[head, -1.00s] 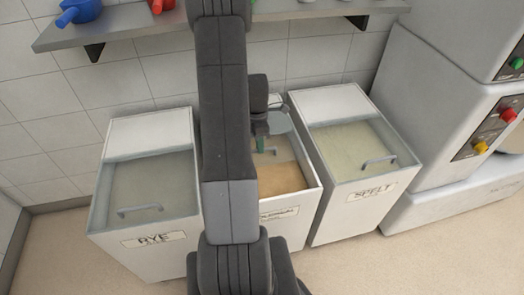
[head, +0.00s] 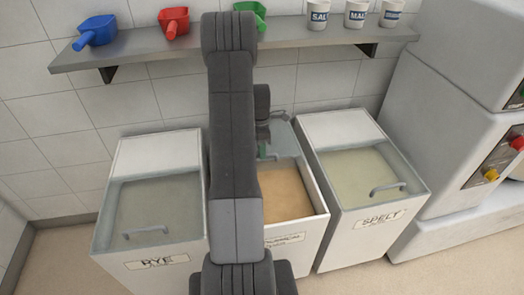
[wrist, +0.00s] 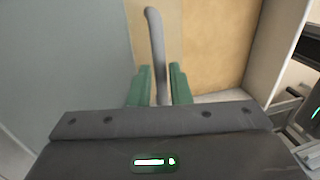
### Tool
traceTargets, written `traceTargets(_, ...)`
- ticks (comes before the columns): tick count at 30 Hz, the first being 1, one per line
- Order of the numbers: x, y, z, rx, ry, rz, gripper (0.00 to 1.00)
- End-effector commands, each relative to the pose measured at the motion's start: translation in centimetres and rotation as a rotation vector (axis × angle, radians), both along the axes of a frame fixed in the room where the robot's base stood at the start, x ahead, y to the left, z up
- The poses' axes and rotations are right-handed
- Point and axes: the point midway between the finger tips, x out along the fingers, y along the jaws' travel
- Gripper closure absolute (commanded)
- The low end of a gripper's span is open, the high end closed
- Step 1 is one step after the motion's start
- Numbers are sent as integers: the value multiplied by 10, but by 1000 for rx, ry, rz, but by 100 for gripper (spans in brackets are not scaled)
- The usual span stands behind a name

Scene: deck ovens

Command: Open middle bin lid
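The middle bin (head: 306,239) stands between the rye and spelt bins, its left part hidden behind my arm. Its clear lid (head: 284,140) is raised and tilted up at the back, and the tan flour (head: 287,190) shows uncovered. My gripper (head: 266,153) is beside the raised lid, partly hidden by my arm. In the wrist view the lid is a grey-blue panel (wrist: 65,60) on the left. The grey lid handle (wrist: 155,40) runs between the green fingers of my gripper (wrist: 160,85), which look closed around it.
The rye bin (head: 155,263) on the left and the spelt bin (head: 375,230) on the right have their lids down. A shelf (head: 150,52) above holds scoops and labelled tubs. A large grey machine (head: 440,130) stands at the far right.

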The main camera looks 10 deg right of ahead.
Motion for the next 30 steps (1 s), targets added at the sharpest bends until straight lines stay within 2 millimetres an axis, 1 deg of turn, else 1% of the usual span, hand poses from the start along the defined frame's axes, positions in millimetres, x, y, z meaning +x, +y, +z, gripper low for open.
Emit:
traceTargets(1, 0, 0, 0, 0, 0, 0, 72)
traceTargets(2, 0, 0, 0, 0, 0, 0, 66)
traceTargets(9, 0, 0, 0, 0, 0, 0, 66)
traceTargets(12, 1, 0, 4, 0, -1, 0, 66)
traceTargets(14, 2, 0, 10, 0, -2, 0, 66)
traceTargets(21, 10, 0, 49, 0, -3, 0, 66)
traceTargets(24, 13, 0, 62, 0, -2, 0, 66)
traceTargets(27, 14, 0, 70, 0, -1, 0, 66)
traceTargets(30, 15, 0, 74, 0, 0, 0, 66)
